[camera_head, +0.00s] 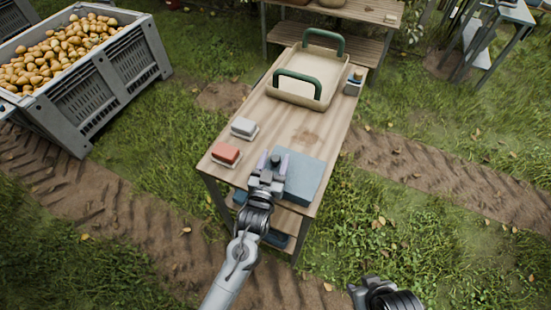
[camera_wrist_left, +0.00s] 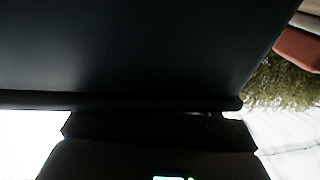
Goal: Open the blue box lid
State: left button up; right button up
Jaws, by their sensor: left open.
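The blue box (camera_head: 305,178) sits on the near end of the wooden table in the head view, and its lid looks shut. My left gripper (camera_head: 272,160) is open at the box's left side, with its fingers pointing away from me. It hides part of the box, and I cannot tell whether it touches it. In the left wrist view a dark, close surface (camera_wrist_left: 130,50) fills the upper part, too dark to name surely. Part of my right arm's end (camera_head: 385,298) shows at the bottom edge of the head view, with its jaws unclear.
A red block on a white base (camera_head: 226,153) and a grey one (camera_head: 244,128) lie left of the box. A beige tray with green handles (camera_head: 290,92) stands at the table's far end, beside a small blue-grey item (camera_head: 353,86). A grey crate (camera_head: 118,75) holds yellow pears.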

pick_arm(q)
jog(key=shift+w+d, duration=0.15)
jog(key=shift+w, duration=0.35)
grip_shut()
